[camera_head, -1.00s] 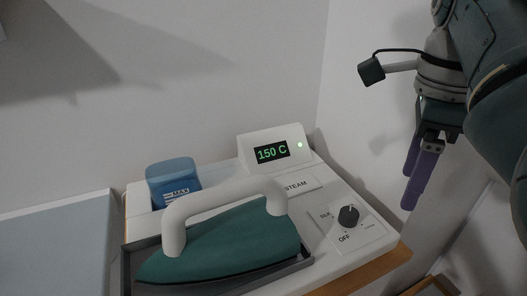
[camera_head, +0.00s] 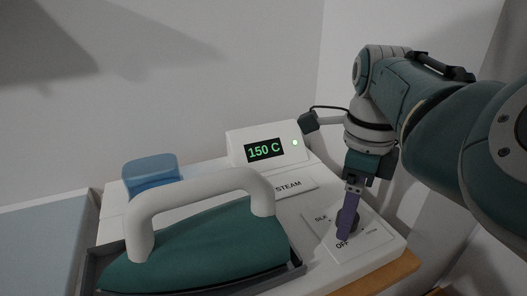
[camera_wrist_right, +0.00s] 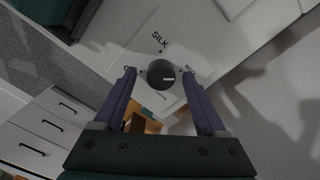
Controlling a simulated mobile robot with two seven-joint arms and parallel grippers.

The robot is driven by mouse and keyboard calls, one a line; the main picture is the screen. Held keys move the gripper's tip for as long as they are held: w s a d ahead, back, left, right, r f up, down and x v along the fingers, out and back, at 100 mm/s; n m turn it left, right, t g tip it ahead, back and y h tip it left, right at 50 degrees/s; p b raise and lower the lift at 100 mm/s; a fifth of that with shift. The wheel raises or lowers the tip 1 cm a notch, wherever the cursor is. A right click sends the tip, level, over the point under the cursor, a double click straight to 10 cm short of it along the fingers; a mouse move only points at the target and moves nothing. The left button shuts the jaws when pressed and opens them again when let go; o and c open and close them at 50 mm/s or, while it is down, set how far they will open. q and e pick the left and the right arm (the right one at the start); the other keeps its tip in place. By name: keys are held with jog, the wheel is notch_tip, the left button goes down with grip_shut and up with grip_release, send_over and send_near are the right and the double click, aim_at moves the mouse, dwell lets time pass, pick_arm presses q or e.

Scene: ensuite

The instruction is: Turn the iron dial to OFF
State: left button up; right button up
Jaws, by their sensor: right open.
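The iron dial is a dark round knob on a white panel marked SILK and OFF. In the head view the dial (camera_head: 340,222) is mostly hidden behind a finger. My right gripper (camera_head: 346,236) has purple fingers pointing down at the dial. In the wrist view the right gripper (camera_wrist_right: 160,85) is open, with one finger on each side of the dial; I cannot tell whether they touch it. My left gripper is not in view.
A teal iron (camera_head: 200,245) with a white handle rests in a grey tray left of the dial. A blue water tank (camera_head: 150,172) stands behind the iron. A wall is close behind.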

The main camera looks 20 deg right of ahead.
jog(key=shift+c, duration=0.2)
grip_shut()
dwell(0.5)
